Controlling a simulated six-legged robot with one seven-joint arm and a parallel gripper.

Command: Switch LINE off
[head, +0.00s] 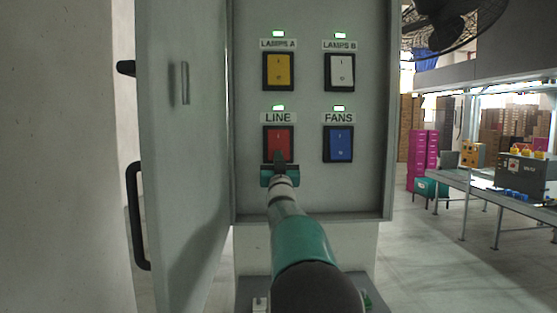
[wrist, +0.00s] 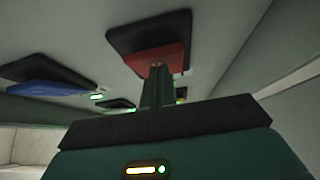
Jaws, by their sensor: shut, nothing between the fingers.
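The red LINE switch (head: 278,143) is in the open cabinet, lower left of the switches, under its LINE label (head: 278,118). The small light (head: 278,108) above it glows green. My gripper (head: 279,160) is at the lower part of the red switch, its fingers hiding the bottom edge. In the wrist view, the shut fingers (wrist: 157,75) reach to the red switch (wrist: 152,60) and overlap it. They look to be at or very near its face; I cannot tell if they touch. Nothing shows between the fingers.
The yellow LAMPS A switch (head: 278,71) is above, the white LAMPS B switch (head: 339,71) upper right, and the blue FANS switch (head: 339,143) right; their lights glow green. The open cabinet door (head: 184,150) stands left. A conveyor (head: 480,187) is far right.

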